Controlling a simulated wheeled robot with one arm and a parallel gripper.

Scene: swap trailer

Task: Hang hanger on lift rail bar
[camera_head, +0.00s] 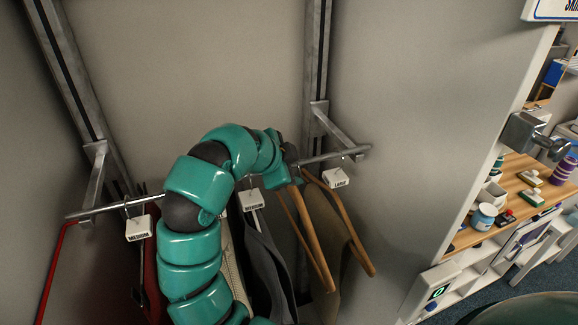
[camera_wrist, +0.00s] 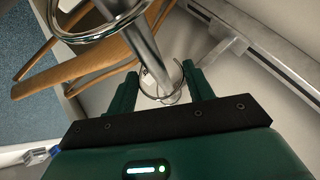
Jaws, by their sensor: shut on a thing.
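The metal lift rail bar (camera_head: 100,209) crosses the head view on two wall brackets and runs between my fingers in the wrist view (camera_wrist: 148,52). My gripper (camera_wrist: 160,82) is at the bar, its green fingers either side of a thin metal hook (camera_wrist: 178,92). The hook curves around the bar's end as seen there; I cannot tell whether it rests on it. In the head view my arm partly hides the gripper. A wooden hanger (camera_head: 315,242) hangs down just right of it, and wooden hanger arms (camera_wrist: 100,45) show in the wrist view.
White size tags hang on the bar: a left MEDIUM tag (camera_head: 138,228), a middle MEDIUM tag (camera_head: 252,200) and a LARGE tag (camera_head: 336,178). Several garments hang below, partly behind my arm. A wall bracket (camera_head: 335,130) supports the bar's right end. Shelves (camera_head: 500,200) stand at right.

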